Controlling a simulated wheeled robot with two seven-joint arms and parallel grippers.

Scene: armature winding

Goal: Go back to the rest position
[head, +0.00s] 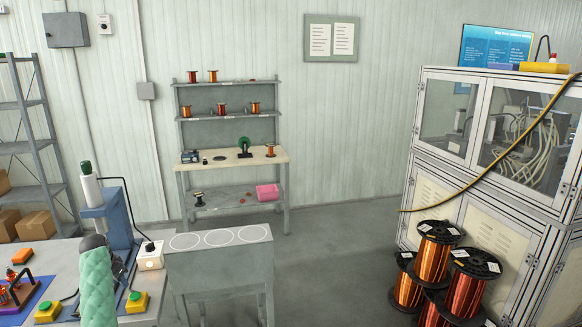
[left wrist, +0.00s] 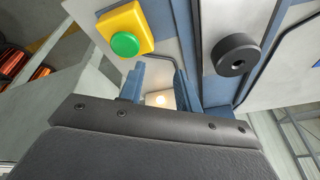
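My left arm, in a mint-green sleeve (head: 97,285), comes up at the lower left of the head view, in front of the bench with the blue press (head: 118,220). Its gripper is mostly hidden there. In the left wrist view the two blue fingers of my left gripper (left wrist: 158,78) stand apart, with nothing visible held between them. A yellow box with a green button (left wrist: 125,45) shows beyond the left finger, and a black round part (left wrist: 236,55) beyond the right one. My right gripper is in neither view.
A white box with a black knob (head: 150,257) stands at the bench edge. A grey stand with white circles (head: 219,239) is beside it. A shelf table with spools (head: 232,158) is at the back. Large copper spools (head: 435,255) stand by the cabinet. The middle floor is clear.

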